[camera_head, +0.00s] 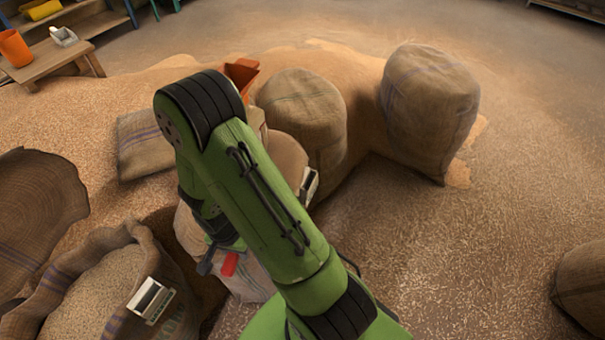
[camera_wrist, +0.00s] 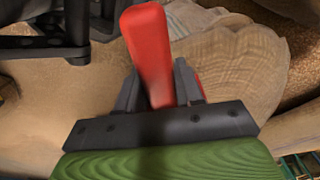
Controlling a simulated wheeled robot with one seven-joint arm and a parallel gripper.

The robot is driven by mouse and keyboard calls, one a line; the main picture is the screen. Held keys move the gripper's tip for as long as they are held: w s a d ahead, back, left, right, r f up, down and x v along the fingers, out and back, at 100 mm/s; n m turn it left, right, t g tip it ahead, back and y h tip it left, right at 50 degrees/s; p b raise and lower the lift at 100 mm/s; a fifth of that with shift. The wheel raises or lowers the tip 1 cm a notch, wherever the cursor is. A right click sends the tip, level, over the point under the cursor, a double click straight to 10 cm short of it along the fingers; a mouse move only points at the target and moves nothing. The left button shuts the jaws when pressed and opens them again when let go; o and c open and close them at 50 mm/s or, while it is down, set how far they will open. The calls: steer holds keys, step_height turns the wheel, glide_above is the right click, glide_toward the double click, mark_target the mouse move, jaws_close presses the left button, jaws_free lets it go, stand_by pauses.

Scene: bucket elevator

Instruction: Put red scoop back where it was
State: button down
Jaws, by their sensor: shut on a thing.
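The red scoop shows in the wrist view as a red handle-like piece (camera_wrist: 150,50) standing up between my fingers. My gripper (camera_wrist: 158,88) is shut on it. A small bit of red also shows beside the right finger; the rest of the scoop is hidden. In the head view a small red part of the scoop (camera_head: 229,264) shows beside my dark gripper (camera_head: 212,262), just in front of a pale sack (camera_head: 248,285). My green arm hides most of the gripper there. I cannot tell whether the scoop touches the sack.
An open grain sack (camera_head: 75,285) with a label stands at lower left. Closed sacks stand behind (camera_head: 310,110) and right (camera_head: 430,100). An orange-red hopper-like piece (camera_head: 240,74) is behind my arm. A wooden bench (camera_head: 55,62) holds an orange bucket (camera_head: 14,48). Floor at right is mostly clear.

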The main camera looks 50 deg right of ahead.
steer(key=w+d, duration=0.3)
steer(key=d, duration=0.2)
steer(key=w+d, duration=0.3)
steer(key=d, duration=0.1)
steer(key=w+d, duration=0.3)
steer(key=d, duration=0.2)
steer(key=shift+w+d, duration=0.25)
steer(key=shift+d, duration=0.1)
steer(key=shift+w+d+f, duration=0.1)
steer(key=shift+d, duration=0.1)
step_height(320, 180, down, 4)
steer(key=shift+r+b, duration=0.2)
steer(key=shift+b, duration=0.45)
steer(key=shift+r, duration=0.15)
steer(key=c, duration=1.2)
jaws_free()
steer(key=shift+f, duration=0.25)
steer(key=o, duration=0.5)
steer(key=shift+r, duration=0.1)
